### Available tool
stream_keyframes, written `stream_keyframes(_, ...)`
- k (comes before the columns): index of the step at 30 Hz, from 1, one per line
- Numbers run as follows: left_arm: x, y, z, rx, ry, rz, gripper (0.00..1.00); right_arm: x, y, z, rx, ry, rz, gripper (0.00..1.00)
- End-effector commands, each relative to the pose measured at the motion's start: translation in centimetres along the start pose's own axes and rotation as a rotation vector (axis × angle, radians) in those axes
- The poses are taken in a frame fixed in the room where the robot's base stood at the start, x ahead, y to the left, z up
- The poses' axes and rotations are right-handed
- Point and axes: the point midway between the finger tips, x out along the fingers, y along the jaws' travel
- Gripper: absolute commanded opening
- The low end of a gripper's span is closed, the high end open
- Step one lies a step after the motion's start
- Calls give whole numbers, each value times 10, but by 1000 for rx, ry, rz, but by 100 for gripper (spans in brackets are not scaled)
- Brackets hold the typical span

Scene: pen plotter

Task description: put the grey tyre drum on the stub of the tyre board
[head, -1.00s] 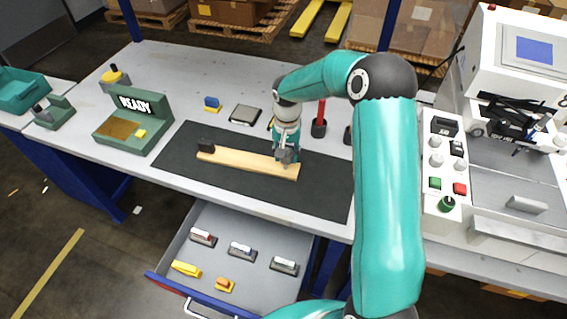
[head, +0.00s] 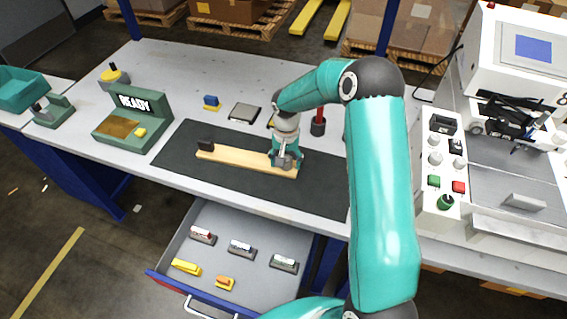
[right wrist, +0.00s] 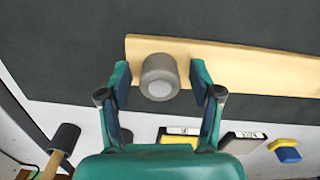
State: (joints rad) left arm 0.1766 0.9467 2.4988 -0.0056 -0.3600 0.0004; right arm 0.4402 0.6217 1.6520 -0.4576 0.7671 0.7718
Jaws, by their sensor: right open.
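The tyre board is a pale wooden strip (head: 235,161) on the dark mat, with a black block (head: 206,145) at its left end. The grey tyre drum (right wrist: 160,77) stands at the board's other end, seen from above in the right wrist view. My right gripper (right wrist: 159,82) is open, with one finger on each side of the drum and a visible gap at the right finger. In the head view the right gripper (head: 286,162) is low over the board's right end. The drum hides any stub beneath it. My left gripper is not in view.
A green READY stand (head: 135,121) is left of the mat (head: 325,190). A red-handled tool in a dark holder (head: 318,126), a grey-topped pad (head: 244,112) and a blue-yellow block (head: 211,103) stand behind. An open drawer (head: 215,270) juts out in front.

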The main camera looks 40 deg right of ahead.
Motion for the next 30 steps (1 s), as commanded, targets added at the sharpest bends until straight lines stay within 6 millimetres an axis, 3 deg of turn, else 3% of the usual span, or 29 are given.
stream_keyframes(8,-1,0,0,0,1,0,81,-7,0,-1,1,3,-1,64)
stream_keyframes(24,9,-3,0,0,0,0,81,-104,0,-1,0,4,-2,64)
stream_keyframes(30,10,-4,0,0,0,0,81,-121,1,0,2,1,-1,64)
